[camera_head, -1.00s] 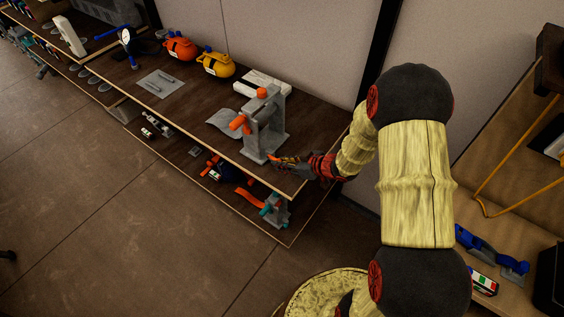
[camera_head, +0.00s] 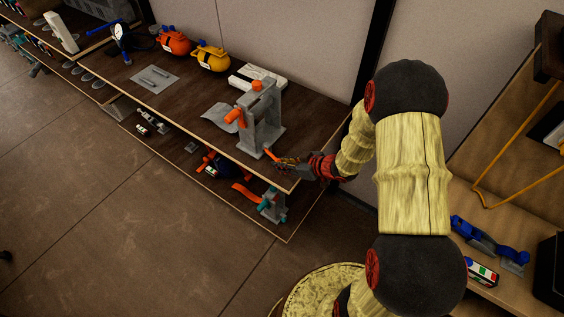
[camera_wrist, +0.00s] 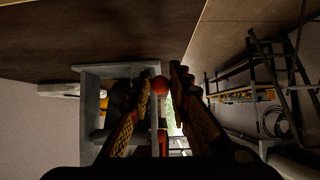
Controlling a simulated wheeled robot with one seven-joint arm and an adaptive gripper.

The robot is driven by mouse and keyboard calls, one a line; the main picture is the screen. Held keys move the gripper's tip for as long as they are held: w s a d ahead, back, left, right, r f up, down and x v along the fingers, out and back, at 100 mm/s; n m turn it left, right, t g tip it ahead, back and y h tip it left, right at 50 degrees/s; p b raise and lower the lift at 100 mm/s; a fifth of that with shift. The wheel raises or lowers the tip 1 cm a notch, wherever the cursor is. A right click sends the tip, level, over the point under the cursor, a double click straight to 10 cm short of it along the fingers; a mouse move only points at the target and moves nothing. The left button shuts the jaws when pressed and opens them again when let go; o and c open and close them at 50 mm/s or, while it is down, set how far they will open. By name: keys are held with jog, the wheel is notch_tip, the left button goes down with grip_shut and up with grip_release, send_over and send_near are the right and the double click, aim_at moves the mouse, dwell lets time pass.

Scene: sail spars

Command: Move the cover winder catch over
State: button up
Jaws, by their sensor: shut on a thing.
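The cover winder is a grey stand (camera_head: 262,128) with an orange knob on top and an orange handle (camera_head: 235,117) on its left side. It stands near the front right edge of the brown shelf. A small orange lever, seemingly the catch (camera_head: 270,153), sticks out low on its right side. My gripper (camera_head: 286,162) is at the lever's outer end and shut on it. In the wrist view the stand (camera_wrist: 90,110) is behind my fingers (camera_wrist: 158,100), and a red-orange ball end (camera_wrist: 160,85) shows between them. The fingers hide part of the lever.
A grey sheet (camera_head: 222,116) and a white block (camera_head: 257,76) lie by the stand. Yellow (camera_head: 211,58) and orange (camera_head: 173,40) pots stand farther left. A lower shelf holds another grey and teal device (camera_head: 272,205). A wall is behind.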

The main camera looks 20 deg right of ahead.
jog(key=shift+s+f, duration=0.1)
jog(key=shift+f, duration=0.6)
jog(key=shift+d+f+b, duration=0.1)
jog(key=shift+f+b, duration=0.3)
jog(key=shift+f, duration=0.1)
jog(key=o, duration=0.9)
jog(key=shift+r, duration=0.1)
jog(key=v, duration=1.2)
